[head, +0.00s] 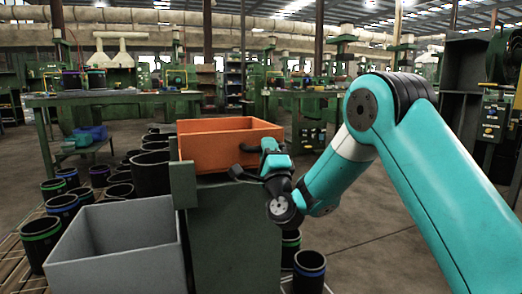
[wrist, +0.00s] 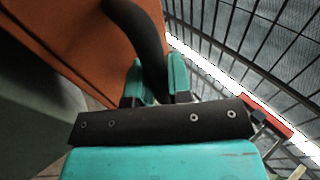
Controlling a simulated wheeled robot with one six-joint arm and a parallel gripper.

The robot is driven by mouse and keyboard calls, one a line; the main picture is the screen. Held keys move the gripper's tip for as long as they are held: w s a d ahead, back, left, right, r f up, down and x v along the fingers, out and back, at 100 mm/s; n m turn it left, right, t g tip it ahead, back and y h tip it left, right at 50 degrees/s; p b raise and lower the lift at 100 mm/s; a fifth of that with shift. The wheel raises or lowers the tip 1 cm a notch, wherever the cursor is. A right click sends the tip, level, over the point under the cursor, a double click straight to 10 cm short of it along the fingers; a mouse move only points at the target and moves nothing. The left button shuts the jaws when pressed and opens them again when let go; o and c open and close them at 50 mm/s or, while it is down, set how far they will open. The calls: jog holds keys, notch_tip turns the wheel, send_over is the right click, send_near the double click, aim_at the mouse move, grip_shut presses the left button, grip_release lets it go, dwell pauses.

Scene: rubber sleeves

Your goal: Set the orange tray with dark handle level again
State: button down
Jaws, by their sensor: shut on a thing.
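The orange tray (head: 212,152) is an open box on top of a green cabinet (head: 235,235) in the head view. Its orange wall (wrist: 75,45) fills the upper left of the wrist view. The tray looks close to level, but I cannot tell if a small tilt is there. Its dark curved handle (wrist: 145,38) runs down between my fingers in the wrist view. My gripper (wrist: 156,82) is shut on this handle. In the head view my gripper (head: 266,150) is at the tray's right side, and hides part of the handle. The tray's underside is hidden.
A grey open bin (head: 115,245) stands at the front left, beside the cabinet. Several dark sleeves with coloured bands (head: 62,207) stand on slatted boards at left. A blue-banded sleeve (head: 309,270) stands right of the cabinet. The floor at right is partly clear beneath my arm.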

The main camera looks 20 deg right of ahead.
jog(key=shift+f, duration=0.25)
jog(key=c, duration=1.1)
grip_release()
jog(key=shift+o, duration=0.2)
jog(key=b+v, duration=0.9)
jog(key=v, duration=0.8)
jog(key=shift+s, duration=0.3)
